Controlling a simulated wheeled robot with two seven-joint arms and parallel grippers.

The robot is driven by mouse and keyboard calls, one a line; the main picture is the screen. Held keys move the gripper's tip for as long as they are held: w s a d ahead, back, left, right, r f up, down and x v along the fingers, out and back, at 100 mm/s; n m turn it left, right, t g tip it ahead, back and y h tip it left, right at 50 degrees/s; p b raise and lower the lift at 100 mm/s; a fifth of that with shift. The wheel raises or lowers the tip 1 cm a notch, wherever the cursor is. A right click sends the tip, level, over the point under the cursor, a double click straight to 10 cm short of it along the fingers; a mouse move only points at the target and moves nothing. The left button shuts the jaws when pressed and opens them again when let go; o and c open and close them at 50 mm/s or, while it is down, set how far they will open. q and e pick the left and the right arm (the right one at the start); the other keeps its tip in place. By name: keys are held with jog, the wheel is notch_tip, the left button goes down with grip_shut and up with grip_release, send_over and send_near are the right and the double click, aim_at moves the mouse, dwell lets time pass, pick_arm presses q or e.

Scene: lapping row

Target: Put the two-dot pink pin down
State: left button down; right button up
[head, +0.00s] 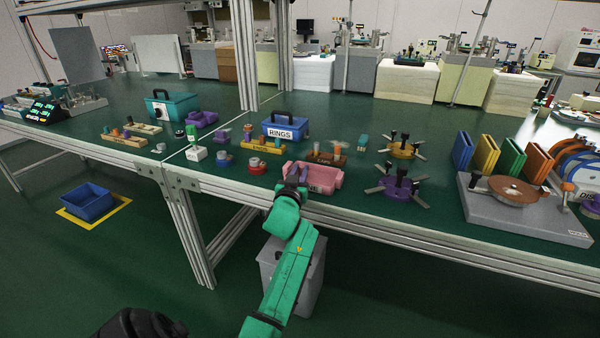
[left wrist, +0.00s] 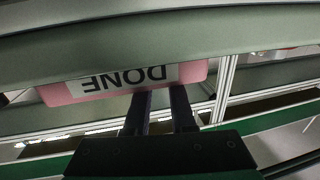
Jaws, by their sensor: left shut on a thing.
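The pink bin (head: 326,178), marked DONE, stands at the front edge of the green bench; its labelled wall shows upside down in the left wrist view (left wrist: 196,72). My left gripper (head: 292,182) is at the left end of this bin, close to its front wall. In the left wrist view its two dark fingers (left wrist: 160,108) reach towards the bin's label with a narrow gap between them. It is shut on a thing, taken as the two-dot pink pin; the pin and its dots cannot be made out. My right gripper is not in view.
A blue RINGS bin (head: 286,129) and a brown wooden holder (head: 326,158) stand behind the pink bin. A purple fixture with spread arms (head: 397,187) stands to its right.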

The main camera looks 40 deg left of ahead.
pick_arm(q)
jog(key=c, duration=0.8)
grip_release()
jog(key=shift+o, duration=0.2)
